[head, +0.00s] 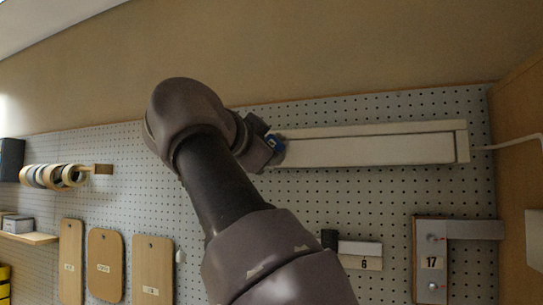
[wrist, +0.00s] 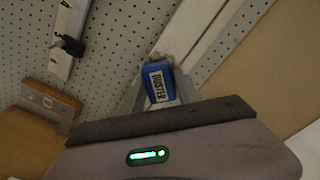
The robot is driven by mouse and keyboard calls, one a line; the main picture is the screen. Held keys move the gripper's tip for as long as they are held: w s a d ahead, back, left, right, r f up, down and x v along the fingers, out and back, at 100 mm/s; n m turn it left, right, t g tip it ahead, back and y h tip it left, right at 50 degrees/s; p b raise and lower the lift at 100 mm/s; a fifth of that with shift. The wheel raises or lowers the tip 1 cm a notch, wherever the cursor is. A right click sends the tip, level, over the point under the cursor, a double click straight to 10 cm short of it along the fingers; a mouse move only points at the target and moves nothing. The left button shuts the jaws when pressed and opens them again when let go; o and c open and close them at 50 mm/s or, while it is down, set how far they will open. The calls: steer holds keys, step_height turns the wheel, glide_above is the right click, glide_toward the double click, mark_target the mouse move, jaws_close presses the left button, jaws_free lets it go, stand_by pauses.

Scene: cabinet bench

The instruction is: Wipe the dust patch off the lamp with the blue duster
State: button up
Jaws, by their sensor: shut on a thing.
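The lamp (head: 365,151) is a long white bar mounted on the pegboard, and it also shows in the wrist view (wrist: 208,28), running up and to the right. My gripper (head: 270,147) is at the lamp's left end. In the wrist view my gripper (wrist: 160,88) is shut on the blue duster (wrist: 157,80), which has a white label. Its front end is at or very near the lamp's face; I cannot tell whether they touch. A small greyish area shows at the duster's front end, and I cannot tell whether it is bristles or the dust patch.
The pegboard (head: 330,185) fills the wall behind. Tape rolls (head: 55,176) and hanging wooden boards (head: 105,265) are at the left. A small holder marked 6 (head: 360,250) and a panel marked 17 (head: 431,262) sit below the lamp. A cable (head: 500,146) leaves the lamp's right end.

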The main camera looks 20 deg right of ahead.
steer(key=shift+v, duration=1.05)
steer(key=b+v, duration=0.1)
steer(key=v, duration=0.2)
steer(key=shift+s+d, duration=0.1)
steer(key=shift+f, duration=0.1)
